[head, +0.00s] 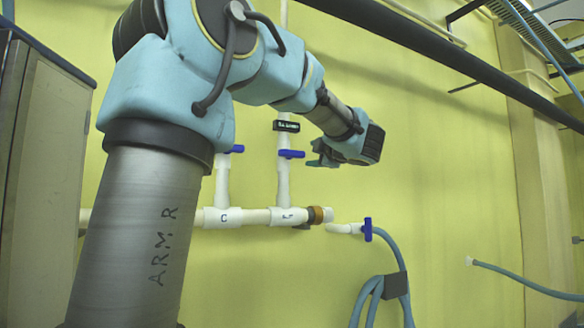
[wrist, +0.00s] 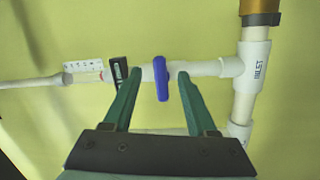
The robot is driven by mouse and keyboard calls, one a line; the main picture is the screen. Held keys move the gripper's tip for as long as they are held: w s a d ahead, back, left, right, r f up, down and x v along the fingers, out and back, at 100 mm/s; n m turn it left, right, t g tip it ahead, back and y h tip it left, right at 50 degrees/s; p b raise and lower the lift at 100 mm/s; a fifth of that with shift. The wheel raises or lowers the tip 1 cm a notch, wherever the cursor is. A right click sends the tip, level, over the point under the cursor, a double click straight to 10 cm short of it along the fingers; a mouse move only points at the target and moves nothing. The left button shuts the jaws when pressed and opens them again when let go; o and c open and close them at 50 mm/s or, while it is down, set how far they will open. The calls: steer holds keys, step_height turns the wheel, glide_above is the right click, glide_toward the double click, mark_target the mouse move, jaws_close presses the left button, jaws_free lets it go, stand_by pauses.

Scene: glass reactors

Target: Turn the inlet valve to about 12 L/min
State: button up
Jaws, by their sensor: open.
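The inlet valve has a blue handle (head: 291,154) on a white vertical pipe in the head view. In the wrist view the blue handle (wrist: 161,80) lies crosswise to its pipe. My gripper (head: 314,156) is just right of the handle in the head view. In the wrist view my gripper (wrist: 160,74) is open, with its two green fingertips on either side of the handle and gaps visible. A small black display (head: 287,126) sits above the valve; it also shows in the wrist view (wrist: 118,70). Its digits are too small to read.
A second blue valve handle (head: 237,149) is on the pipe to the left, partly behind my arm. A white horizontal pipe (head: 256,216) runs below. A third blue handle (head: 368,229) joins a coiled hose (head: 388,247) at lower right. A scaled tube (wrist: 82,72) adjoins the display.

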mark_target(294, 153)
steer(key=w+a+n, duration=0.1)
steer(key=w+a, duration=0.1)
steer(key=w+a+n+g+y+p, duration=0.1)
steer(key=w, duration=0.1)
steer(key=w+a+r+n+y+p, duration=0.1)
steer(key=w+a+n, duration=0.1)
steer(key=shift+w+a+g, duration=0.25)
steer(key=shift+a+g, duration=0.05)
steer(key=shift+g, duration=0.1)
stand_by(0.3)
jaws_close()
stand_by(0.4)
